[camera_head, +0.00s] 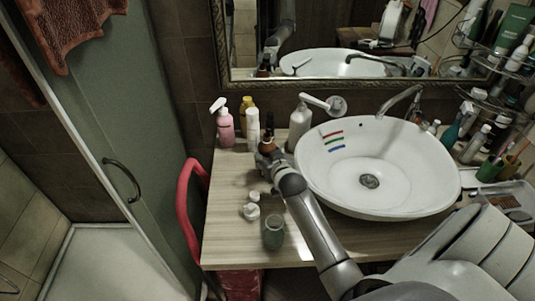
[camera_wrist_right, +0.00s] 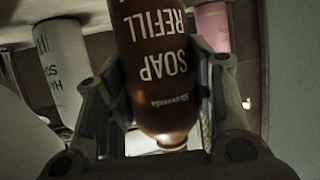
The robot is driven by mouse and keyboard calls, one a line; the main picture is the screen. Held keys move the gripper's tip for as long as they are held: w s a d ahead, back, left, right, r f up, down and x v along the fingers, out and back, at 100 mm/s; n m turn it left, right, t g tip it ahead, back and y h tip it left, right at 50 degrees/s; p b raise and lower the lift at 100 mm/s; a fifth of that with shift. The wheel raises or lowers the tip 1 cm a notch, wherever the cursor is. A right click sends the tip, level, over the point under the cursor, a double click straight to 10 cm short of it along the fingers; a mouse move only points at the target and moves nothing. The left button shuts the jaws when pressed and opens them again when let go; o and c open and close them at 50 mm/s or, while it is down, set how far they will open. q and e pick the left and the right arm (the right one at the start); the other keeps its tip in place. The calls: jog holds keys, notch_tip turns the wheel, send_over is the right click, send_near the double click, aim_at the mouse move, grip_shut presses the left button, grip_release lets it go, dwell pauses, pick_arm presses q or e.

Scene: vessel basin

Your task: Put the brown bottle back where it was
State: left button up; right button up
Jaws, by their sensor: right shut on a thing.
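The brown bottle (camera_head: 267,143) is upright or nearly so at the back of the wooden counter, left of the white basin. My right gripper (camera_head: 267,155) is shut on it, coming from the front. In the right wrist view the bottle (camera_wrist_right: 160,60) fills the middle, its "SOAP REFILL" label upside down, with a finger of the right gripper (camera_wrist_right: 155,95) on each side. The gripper hides the bottle's lower part in the head view, so I cannot tell if it touches the counter. My left gripper is not in view.
White bottles (camera_head: 253,128) (camera_head: 299,122) stand on either side; a pink spray bottle (camera_head: 225,127) and a yellow bottle (camera_head: 247,106) are at left. A glass jar (camera_head: 273,233) and small white containers (camera_head: 250,211) stand nearer the front. The basin (camera_head: 345,190) is right; a mirror (camera_head: 330,50) hangs behind.

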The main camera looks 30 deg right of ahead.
jog(key=o, duration=1.2)
jog(key=shift+f, duration=0.1)
jog(key=shift+s+a+r, duration=0.15)
jog(key=shift+s+r, duration=0.1)
jog(key=shift+s, duration=0.25)
jog(key=shift+b+v, duration=0.65)
jog(key=shift+v, duration=2.6)
